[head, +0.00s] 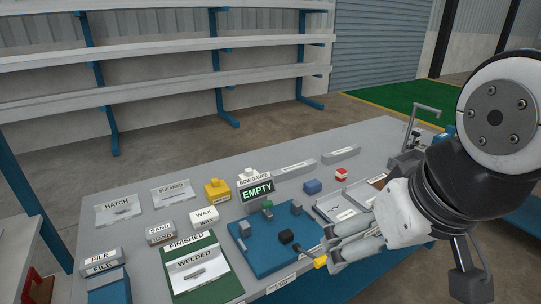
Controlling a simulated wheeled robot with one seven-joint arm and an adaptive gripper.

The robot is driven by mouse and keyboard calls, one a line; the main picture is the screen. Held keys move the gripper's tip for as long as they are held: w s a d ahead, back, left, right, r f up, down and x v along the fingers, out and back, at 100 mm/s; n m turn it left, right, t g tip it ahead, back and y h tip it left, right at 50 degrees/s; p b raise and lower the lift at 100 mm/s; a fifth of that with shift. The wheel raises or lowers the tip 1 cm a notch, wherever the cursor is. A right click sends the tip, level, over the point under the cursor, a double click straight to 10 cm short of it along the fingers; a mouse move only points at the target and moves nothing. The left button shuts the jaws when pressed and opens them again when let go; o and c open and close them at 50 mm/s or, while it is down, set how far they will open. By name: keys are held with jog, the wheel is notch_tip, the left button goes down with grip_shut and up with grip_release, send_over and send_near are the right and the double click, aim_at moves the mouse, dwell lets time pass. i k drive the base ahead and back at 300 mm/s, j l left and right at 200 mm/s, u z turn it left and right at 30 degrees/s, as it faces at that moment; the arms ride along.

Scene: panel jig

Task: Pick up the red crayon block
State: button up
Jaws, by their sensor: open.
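A small red block with a white top or label (342,175) sits on the grey table, toward the back right; it looks like the red crayon block. Its details are too small to read. My gripper (323,248) is open, low over the front right of the blue jig plate (262,261). It is in front of the red block, nearer the table's front edge, and clearly apart from it. Nothing shows between its fingers, though part of the far side is hidden.
A blue block (312,187) sits left of the red one. A grey tray (335,210) lies between my gripper and the red block. Behind are grey bars (295,169). An EMPTY sign (257,190), yellow block (216,190) and WAX block (204,216) stand left.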

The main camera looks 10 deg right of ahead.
aim_at(340, 174)
jog(key=i+l, duration=0.2)
jog(key=l, duration=0.15)
jog(key=i+l, duration=0.15)
jog(key=l, duration=0.2)
jog(key=i+l, duration=0.2)
jog(key=l, duration=0.15)
jog(key=i+l, duration=0.15)
jog(key=l, duration=0.15)
jog(key=i+l+u, duration=0.1)
jog(key=l, duration=0.25)
jog(key=i+l, duration=0.45)
jog(key=l, duration=0.3)
jog(key=i+l, duration=0.15)
jog(key=l, duration=0.2)
